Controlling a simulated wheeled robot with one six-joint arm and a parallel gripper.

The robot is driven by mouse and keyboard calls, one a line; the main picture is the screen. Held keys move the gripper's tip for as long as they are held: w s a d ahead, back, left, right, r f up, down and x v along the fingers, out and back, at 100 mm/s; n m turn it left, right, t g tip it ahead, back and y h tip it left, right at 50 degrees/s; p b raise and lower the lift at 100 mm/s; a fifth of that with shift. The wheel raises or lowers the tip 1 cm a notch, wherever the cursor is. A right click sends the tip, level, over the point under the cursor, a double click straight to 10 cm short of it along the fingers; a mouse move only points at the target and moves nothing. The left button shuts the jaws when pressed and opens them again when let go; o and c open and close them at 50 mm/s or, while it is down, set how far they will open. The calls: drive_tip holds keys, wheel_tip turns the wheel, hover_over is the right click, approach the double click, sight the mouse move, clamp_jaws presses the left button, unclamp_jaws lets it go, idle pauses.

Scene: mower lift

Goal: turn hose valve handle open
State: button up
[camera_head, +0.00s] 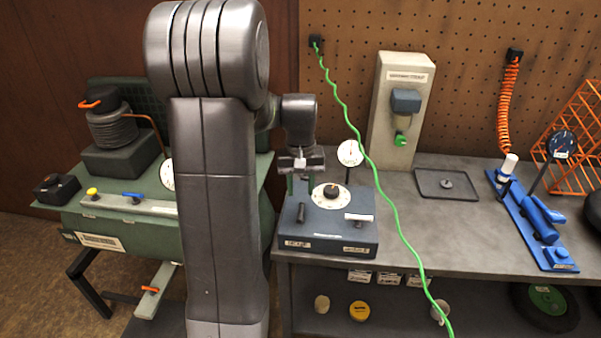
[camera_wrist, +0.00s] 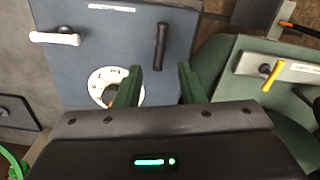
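A dark blue-grey control box (camera_head: 335,235) stands on the grey bench. On its top are a black lever handle (camera_head: 301,213), a white-gripped handle (camera_head: 360,217) and a round white dial with a black knob (camera_head: 332,192). No label that I can read says which is the hose valve handle. My gripper (camera_head: 300,183) is above the box's back-left part, its green fingers pointing down. In the wrist view the fingers (camera_wrist: 159,78) are apart and empty. The black handle (camera_wrist: 161,46) lies ahead of the gap between them, seemingly untouched. The left finger partly hides the dial (camera_wrist: 103,84).
A green machine (camera_head: 110,225) with yellow (camera_head: 92,192) and blue (camera_head: 132,195) handles stands to the left. A gauge (camera_head: 350,153) rises behind the box. A green hose (camera_head: 385,205) hangs close on the box's right. A shallow tray (camera_head: 430,185) lies farther right.

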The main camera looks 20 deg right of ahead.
sight(301, 210)
wheel_tip(301, 210, up, 5)
drive_tip(key=shift+r, duration=0.15)
idle(0.5)
wheel_tip(301, 210, down, 14)
drive_tip(key=shift+r+p, duration=0.1)
drive_tip(key=shift+p, duration=0.3)
idle(0.4)
